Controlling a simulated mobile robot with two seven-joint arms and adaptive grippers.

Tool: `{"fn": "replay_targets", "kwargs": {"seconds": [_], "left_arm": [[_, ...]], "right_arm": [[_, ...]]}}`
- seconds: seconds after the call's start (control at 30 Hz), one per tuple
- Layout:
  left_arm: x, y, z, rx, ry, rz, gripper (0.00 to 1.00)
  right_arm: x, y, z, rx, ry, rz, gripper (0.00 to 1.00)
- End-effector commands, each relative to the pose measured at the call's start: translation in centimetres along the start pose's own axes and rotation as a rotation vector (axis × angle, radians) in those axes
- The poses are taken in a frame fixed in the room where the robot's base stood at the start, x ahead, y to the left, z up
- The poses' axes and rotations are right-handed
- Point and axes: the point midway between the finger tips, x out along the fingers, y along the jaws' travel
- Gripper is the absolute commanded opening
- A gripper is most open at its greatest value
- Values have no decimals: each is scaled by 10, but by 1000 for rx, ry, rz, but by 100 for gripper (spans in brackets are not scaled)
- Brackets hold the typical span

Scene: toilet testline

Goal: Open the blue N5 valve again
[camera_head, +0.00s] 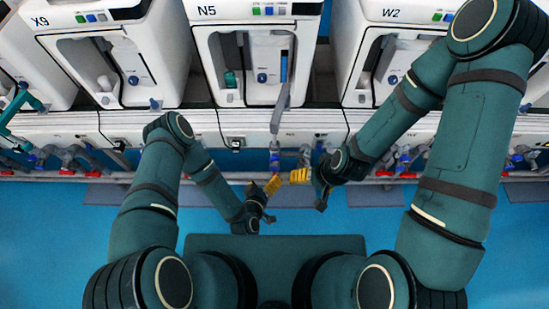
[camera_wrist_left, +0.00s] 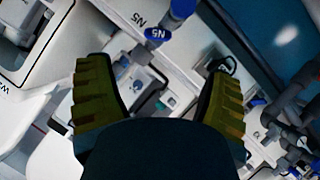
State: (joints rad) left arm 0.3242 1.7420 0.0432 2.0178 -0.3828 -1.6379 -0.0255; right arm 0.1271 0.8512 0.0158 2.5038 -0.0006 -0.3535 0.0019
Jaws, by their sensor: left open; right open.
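The blue N5 valve (camera_head: 275,159) is on the pipes below the N5 machine (camera_head: 207,12) in the head view, small and partly hard to make out. In the left wrist view the blue N5 handle (camera_wrist_left: 157,34) shows its white lettering at the top, ahead of my fingers and apart from them. My left gripper (camera_head: 270,188) is just below the valve; its yellow fingers stand wide apart in the left wrist view (camera_wrist_left: 160,90), with nothing gripped. My right gripper (camera_head: 299,176) is open, to the right of the valve and close to the left gripper.
The X9 machine (camera_head: 60,22) and W2 machine (camera_head: 390,14) flank N5. A row of pipes with red and blue fittings (camera_head: 66,171) runs below the bench (camera_head: 180,124). More grey pipes (camera_wrist_left: 290,130) lie right in the left wrist view. The blue floor (camera_head: 340,222) is clear.

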Motion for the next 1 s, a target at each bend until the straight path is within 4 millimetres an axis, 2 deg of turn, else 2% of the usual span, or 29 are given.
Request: {"fn": "replay_targets", "kwargs": {"seconds": [0.03, 0.2, 0.37, 0.8, 1.0], "left_arm": [[-4, 1, 6, -13, 32, 4, 80], [-8, 3, 12, -30, 102, 13, 80], [6, 3, 10, -31, 113, 16, 80], [88, 3, 2, -30, 112, 15, 80], [116, 4, -2, -31, 110, 14, 80]], "right_arm": [[-1, 0, 0, 1, -1, 0, 80], [-1, 0, 0, 1, -1, 1, 80], [2, 1, 0, 1, 0, 1, 80], [23, 9, -2, -1, 11, 1, 80], [30, 11, -3, -2, 15, 1, 80]]}}
